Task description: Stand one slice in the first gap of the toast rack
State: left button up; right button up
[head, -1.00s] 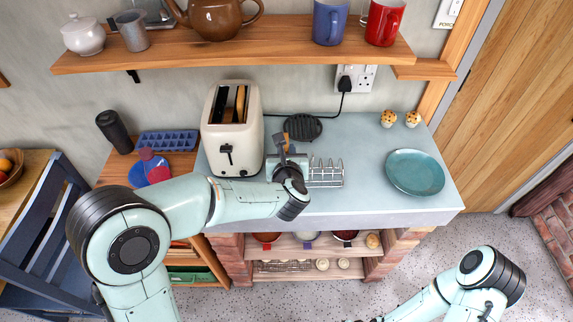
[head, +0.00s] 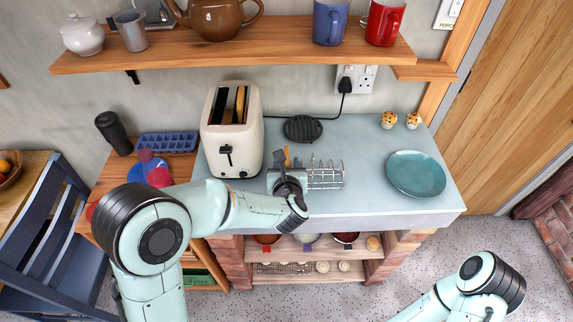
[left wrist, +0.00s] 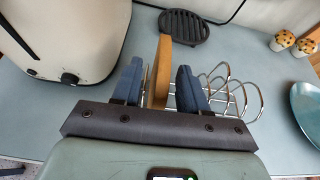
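The wire toast rack (head: 326,174) stands on the pale worktop right of the cream toaster (head: 232,130); it also shows in the left wrist view (left wrist: 252,98). A tan slice (left wrist: 161,72) stands upright, edge-on, at the rack's left end, in what looks like the first gap. My left gripper (head: 289,160) is over that end. Its blue fingers (left wrist: 158,85) stand on either side of the slice with visible space between, so it looks open. The slice's foot is hidden by the gripper. My right gripper is outside the head view; only its arm shows.
A dark round trivet (head: 303,128) lies behind the rack. A teal plate (head: 415,173) and two muffins (head: 400,120) are to the right. The toaster stands close on the left. A shelf (head: 240,48) with mugs and a teapot runs above. Worktop between rack and plate is clear.

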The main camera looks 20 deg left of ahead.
pick_arm(q)
jog(key=shift+w, duration=0.1)
jog(key=shift+r, duration=0.2)
jog(key=shift+s+d+r, duration=0.1)
jog(key=shift+s+r, duration=0.05)
jog(key=shift+s, duration=0.15)
jog(key=b+v, duration=0.2)
jog(key=v, duration=0.9)
jog(key=shift+s, duration=0.25)
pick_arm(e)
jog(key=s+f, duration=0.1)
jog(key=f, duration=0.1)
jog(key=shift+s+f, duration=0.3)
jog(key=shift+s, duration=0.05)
pick_arm(q)
jog(key=shift+d, duration=0.1)
